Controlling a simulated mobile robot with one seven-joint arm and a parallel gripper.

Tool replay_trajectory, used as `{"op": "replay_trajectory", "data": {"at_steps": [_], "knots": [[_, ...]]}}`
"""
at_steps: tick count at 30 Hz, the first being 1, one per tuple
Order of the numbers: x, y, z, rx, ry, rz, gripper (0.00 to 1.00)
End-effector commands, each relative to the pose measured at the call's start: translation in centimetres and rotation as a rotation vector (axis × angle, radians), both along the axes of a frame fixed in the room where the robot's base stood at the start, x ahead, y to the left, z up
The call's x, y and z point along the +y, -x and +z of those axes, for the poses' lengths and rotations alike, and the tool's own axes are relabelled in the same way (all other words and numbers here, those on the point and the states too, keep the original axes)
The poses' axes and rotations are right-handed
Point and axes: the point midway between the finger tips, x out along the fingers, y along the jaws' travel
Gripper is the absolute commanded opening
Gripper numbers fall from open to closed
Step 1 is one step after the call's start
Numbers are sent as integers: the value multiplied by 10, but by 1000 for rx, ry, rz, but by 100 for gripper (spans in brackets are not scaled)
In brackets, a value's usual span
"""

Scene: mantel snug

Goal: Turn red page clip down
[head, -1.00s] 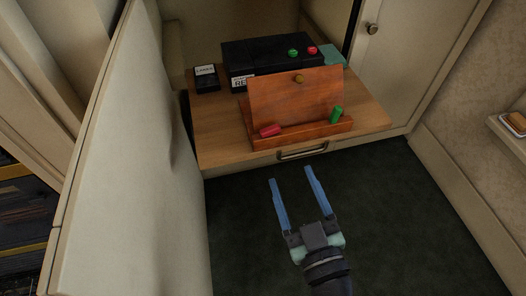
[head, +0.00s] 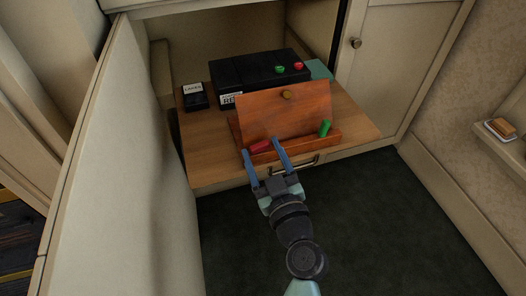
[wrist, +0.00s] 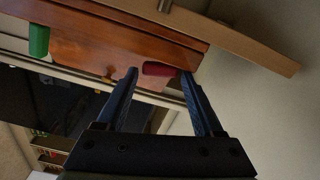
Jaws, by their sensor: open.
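The red page clip (head: 260,146) sits at the lower left of a wooden book stand (head: 290,112), lying nearly sideways with a slight tilt. It also shows in the wrist view (wrist: 160,69), between my fingertips. A green page clip (head: 325,128) stands more upright at the stand's lower right; the wrist view shows it at the left (wrist: 39,40). My gripper (head: 261,146) is open, with its blue fingers reaching to the stand's front, one on each side of the red clip in the picture. I cannot tell whether a finger touches the clip.
The stand is on a pull-out wooden shelf (head: 205,160) with a front handle. Behind it are a black box (head: 255,75) with green and red buttons and a small labelled black box (head: 195,98). A cabinet door (head: 150,150) stands open at left. Dark floor (head: 380,220) is clear at right.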

Motion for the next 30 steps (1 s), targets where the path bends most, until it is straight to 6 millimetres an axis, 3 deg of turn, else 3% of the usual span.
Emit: {"op": "replay_trajectory", "data": {"at_steps": [8,20,30], "knots": [[0,-2,0,0,0,-1,69],[0,-1,0,0,0,-1,0],[-2,-2,-4,53,-163,-2,0]]}}
